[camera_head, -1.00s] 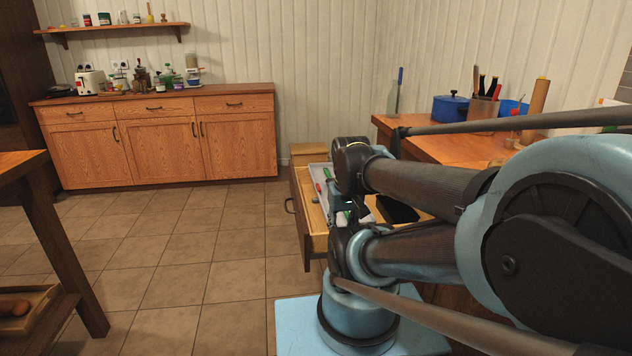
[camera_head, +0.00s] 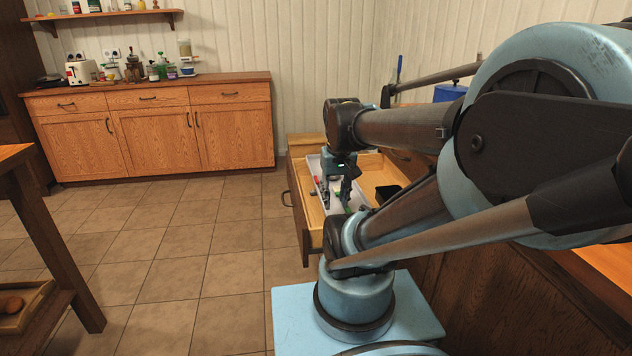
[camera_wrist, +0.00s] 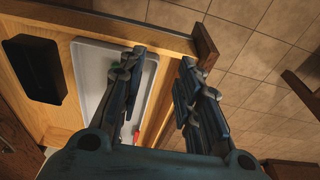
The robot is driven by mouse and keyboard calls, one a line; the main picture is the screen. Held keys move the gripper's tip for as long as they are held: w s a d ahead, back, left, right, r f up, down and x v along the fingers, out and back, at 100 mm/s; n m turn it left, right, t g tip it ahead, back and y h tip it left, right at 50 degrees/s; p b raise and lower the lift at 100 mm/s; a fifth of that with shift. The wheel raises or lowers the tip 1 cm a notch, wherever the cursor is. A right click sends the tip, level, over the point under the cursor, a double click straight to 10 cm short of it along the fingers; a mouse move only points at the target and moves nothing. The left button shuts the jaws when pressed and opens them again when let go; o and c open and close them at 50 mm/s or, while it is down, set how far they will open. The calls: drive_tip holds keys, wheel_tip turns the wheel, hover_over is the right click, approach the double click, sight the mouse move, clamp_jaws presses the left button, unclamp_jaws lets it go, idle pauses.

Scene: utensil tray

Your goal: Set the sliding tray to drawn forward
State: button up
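The sliding tray is a pale grey, shallow tray (camera_head: 314,166) inside the pulled-out wooden drawer (camera_head: 312,232), with utensils such as a red-handled one lying in it. In the wrist view the tray (camera_wrist: 92,62) lies left of and under my gripper (camera_wrist: 160,85). My gripper is open, its two fingers apart, with the tray's right rim in the gap between them as seen from above. Contact cannot be told. In the head view my gripper (camera_head: 346,190) hangs over the tray and hides part of it.
A black box (camera_wrist: 35,70) sits in the drawer beside the tray. The drawer front with its dark edge (camera_wrist: 206,46) is close to the right finger. Tiled floor (camera_head: 180,250) lies open to the left. A wooden cabinet (camera_head: 160,135) stands at the back.

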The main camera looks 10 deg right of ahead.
drive_tip(key=w+r, duration=0.4)
drive_tip(key=w, duration=0.3)
drive_tip(key=w+r, duration=0.3)
drive_tip(key=w, duration=0.5)
drive_tip(key=g, duration=0.2)
hover_over(316, 178)
wheel_tip(316, 178, down, 18)
drive_tip(key=shift+r, duration=0.2)
clamp_jaws()
